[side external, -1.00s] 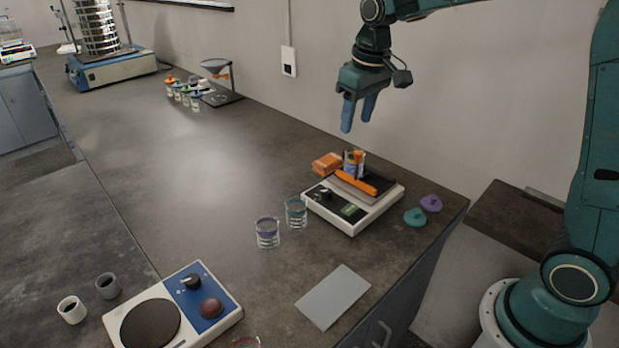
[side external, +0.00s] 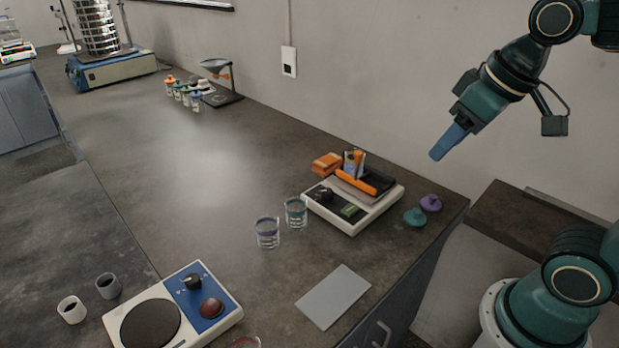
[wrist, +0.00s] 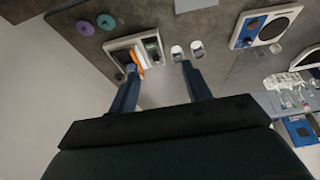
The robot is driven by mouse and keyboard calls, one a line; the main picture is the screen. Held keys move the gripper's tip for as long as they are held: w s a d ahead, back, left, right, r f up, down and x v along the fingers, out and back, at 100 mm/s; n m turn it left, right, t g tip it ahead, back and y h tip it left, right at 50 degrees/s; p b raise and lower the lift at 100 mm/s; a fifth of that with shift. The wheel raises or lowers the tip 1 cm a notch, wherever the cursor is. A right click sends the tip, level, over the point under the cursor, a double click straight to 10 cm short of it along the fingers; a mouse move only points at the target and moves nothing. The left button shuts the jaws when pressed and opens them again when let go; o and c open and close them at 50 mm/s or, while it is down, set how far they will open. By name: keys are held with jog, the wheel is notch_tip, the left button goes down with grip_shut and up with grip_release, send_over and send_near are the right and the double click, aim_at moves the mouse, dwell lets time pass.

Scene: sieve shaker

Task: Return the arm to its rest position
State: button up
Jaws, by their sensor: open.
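My gripper (side external: 440,152) hangs in the air at the upper right of the side external view, above and behind the right end of the bench. It is tilted, with its blue fingers pointing down and left. In the wrist view my gripper (wrist: 158,84) has its two fingers spread apart with nothing between them. No object touches the fingers.
Below my gripper, a white balance (side external: 352,222) holds an orange-handled item. Teal (side external: 414,217) and purple (side external: 430,203) lids lie beside it. Two beakers (side external: 267,232) stand left of it. A hotplate (side external: 225,318) is in front. The air around my gripper is clear.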

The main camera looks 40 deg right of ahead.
jog(key=shift+t, duration=0.4)
jog(key=s, duration=0.1)
jog(key=s+f, duration=0.1)
jog(key=s, duration=0.1)
jog(key=s+f, duration=0.1)
jog(key=shift+s+a, duration=0.2)
jog(key=shift+s, duration=0.15)
